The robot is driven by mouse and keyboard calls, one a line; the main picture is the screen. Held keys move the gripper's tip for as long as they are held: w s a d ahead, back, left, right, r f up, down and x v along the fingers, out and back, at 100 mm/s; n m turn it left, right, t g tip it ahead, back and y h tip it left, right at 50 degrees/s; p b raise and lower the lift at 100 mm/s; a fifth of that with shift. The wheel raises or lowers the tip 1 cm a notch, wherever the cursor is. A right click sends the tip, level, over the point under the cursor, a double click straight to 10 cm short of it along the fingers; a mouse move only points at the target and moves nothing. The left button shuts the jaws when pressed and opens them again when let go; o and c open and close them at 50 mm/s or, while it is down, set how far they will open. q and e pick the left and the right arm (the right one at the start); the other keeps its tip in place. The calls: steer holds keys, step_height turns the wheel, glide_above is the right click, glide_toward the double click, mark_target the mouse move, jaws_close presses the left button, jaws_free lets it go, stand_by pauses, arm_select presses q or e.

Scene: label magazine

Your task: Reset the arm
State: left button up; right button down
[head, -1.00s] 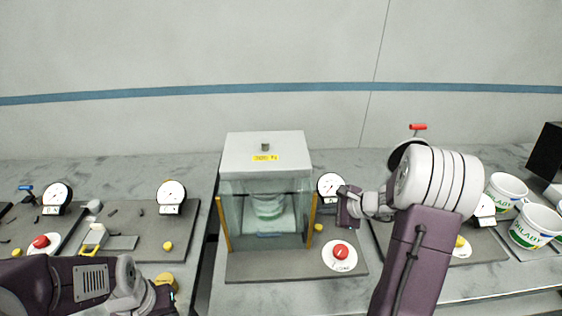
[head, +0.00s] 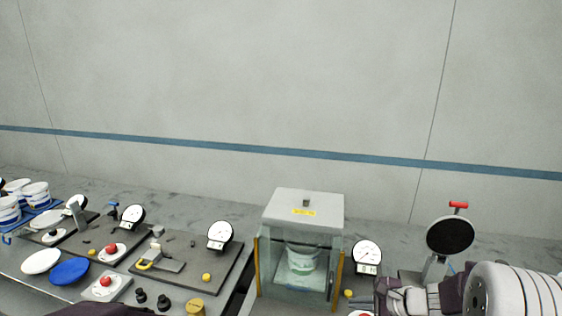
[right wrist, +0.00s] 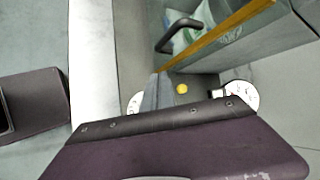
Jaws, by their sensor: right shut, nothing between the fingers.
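My right arm comes in at the lower right of the head view, with its gripper (head: 386,296) in front of the dial gauge beside the glass-fronted cabinet (head: 303,212). The gripper is shut and holds nothing. In the right wrist view a dark purple part of it (right wrist: 180,145) fills the bottom. Only a dark purple sliver of my left arm shows at the bottom edge of the head view; its gripper is out of view.
A dial gauge (head: 367,254) and a round dark disc on a stand (head: 450,236) are close to my right arm. Left are a grey board (head: 190,278), a blue plate (head: 69,272) and several tubs.

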steer(key=s+a+f+n+g+h, duration=0.1)
steer(key=s+a+n+g, duration=0.3)
steer(key=s, duration=0.3)
steer(key=s+a+f+n+g, duration=0.1)
steer(key=s+a+n, duration=0.4)
steer(key=s+n, duration=0.1)
arm_select(q)
steer(key=shift+s+d+r, duration=0.15)
steer(key=shift+s+d, duration=0.05)
steer(key=shift+s, duration=0.1)
arm_select(e)
steer(key=s+d+f+n+g+h, duration=0.1)
steer(key=s+d+f+n+h, duration=0.2)
steer(key=d+n, duration=0.4)
steer(key=s+h, duration=0.1)
steer(key=s, duration=0.1)
steer(key=shift+s+d+n+h, duration=0.15)
steer(key=shift+s+n+h, duration=0.15)
steer(key=shift+s+n, duration=0.1)
arm_select(q)
steer(key=shift+a, duration=0.1)
